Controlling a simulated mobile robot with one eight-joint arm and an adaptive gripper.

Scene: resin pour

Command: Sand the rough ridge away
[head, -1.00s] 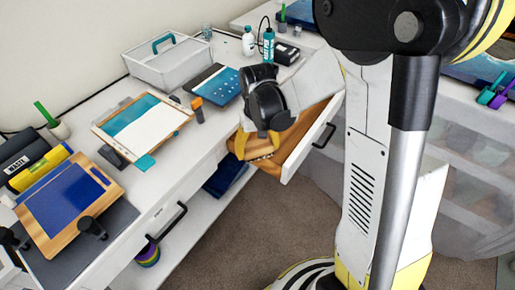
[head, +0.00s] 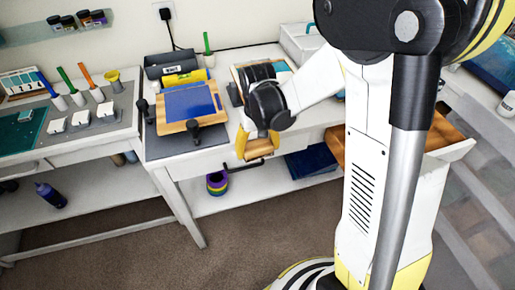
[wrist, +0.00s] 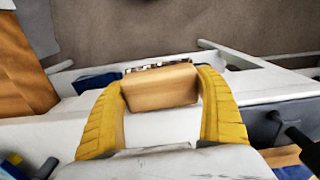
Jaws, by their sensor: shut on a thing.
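My gripper (head: 257,148) is shut on a tan block (wrist: 160,87), which sits between its yellow fingers in the wrist view. The block has a dark, speckled strip along its far edge; I take it to be a sanding block. In the head view the gripper is at the front edge of the white worktable, right of a wooden board with a blue resin face (head: 188,103). The board lies on a dark grey mat (head: 165,148) with black clamps (head: 193,127) at its edges. The block is apart from the board. I cannot make out a ridge.
An open drawer (head: 461,150) with wooden contents sticks out at right, partly behind my arm. A black holder (head: 165,66) and yellow roll (head: 185,78) stand behind the board. A second table with cups and sticks (head: 78,98) is at left. Floor (head: 250,215) is clear in front.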

